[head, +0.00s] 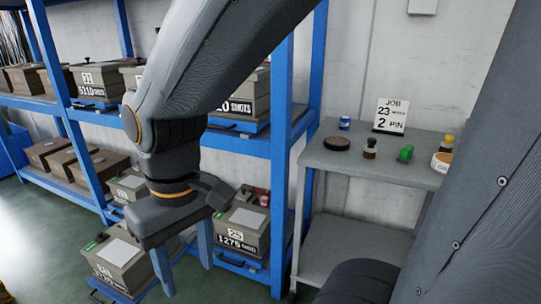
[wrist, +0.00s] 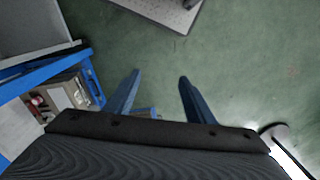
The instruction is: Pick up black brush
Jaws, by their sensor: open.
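My gripper (head: 187,280) hangs open and empty in front of the lower shelf of the blue rack in the head view. In the wrist view its two blue fingers (wrist: 160,77) are apart with only green floor between them. I cannot clearly make out the black brush. A small dark upright item with a pale band (head: 370,148) on the grey table could be it, but it is too small to be sure. A flat dark round disc (head: 337,143) lies left of it. Both are well right of my gripper and apart from it.
The grey table (head: 325,160) also holds a blue can (head: 345,123), a green item (head: 405,153), a roll (head: 441,162) and a job sign (head: 390,115). The blue rack (head: 283,140) with several boxes stands left of it. Green floor (wrist: 240,60) is open below my gripper.

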